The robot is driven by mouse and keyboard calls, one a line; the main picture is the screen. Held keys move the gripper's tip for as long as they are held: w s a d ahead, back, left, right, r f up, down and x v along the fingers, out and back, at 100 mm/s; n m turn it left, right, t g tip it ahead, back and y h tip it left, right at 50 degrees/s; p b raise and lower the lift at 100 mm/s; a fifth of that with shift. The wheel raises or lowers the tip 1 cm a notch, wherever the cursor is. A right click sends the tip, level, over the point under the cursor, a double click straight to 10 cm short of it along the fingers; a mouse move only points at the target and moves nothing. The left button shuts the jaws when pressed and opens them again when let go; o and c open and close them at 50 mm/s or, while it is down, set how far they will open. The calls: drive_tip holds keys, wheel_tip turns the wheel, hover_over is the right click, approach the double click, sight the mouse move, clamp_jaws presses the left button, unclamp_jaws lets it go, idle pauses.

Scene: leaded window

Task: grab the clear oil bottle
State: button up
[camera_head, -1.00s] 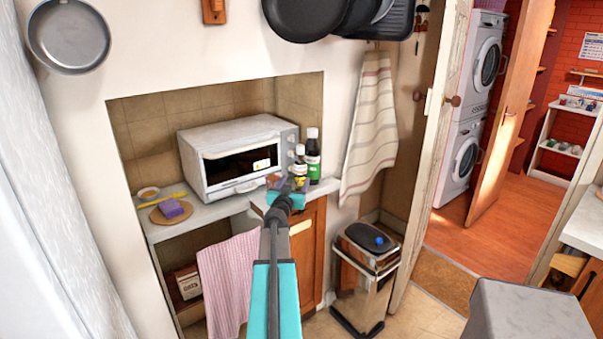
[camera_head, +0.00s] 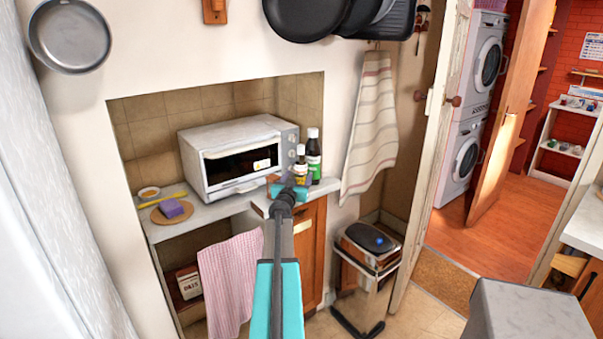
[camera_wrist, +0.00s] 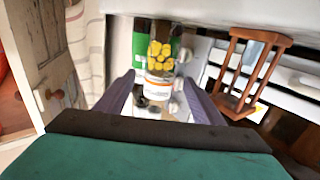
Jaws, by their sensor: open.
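A small bottle with a yellow-and-white label (camera_head: 300,168) stands on the counter in front of the toaster oven; it seems to be the oil bottle. Next to it, on the right, stands a taller dark bottle with a green label (camera_head: 314,155). My gripper (camera_head: 289,187) is at the counter's front edge, just before the small bottle, and hides its lower part. In the wrist view the small bottle (camera_wrist: 160,55) shows between and beyond the open fingers (camera_wrist: 157,88). The green-labelled bottle (camera_wrist: 142,45) is behind it. I cannot tell if a finger touches it.
The white toaster oven (camera_head: 240,150) stands close on the left. A small wooden frame-like object (camera_wrist: 235,103) is beside the right finger in the wrist view. A bin (camera_head: 365,280) stands below at right.

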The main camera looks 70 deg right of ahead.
sight(300, 174)
drive_tip(key=shift+w+d, duration=0.2)
drive_tip(key=shift+d, duration=1.1)
drive_tip(key=shift+w+d, duration=0.15)
drive_tip(key=shift+d, duration=1.1)
drive_tip(key=c, duration=1.3)
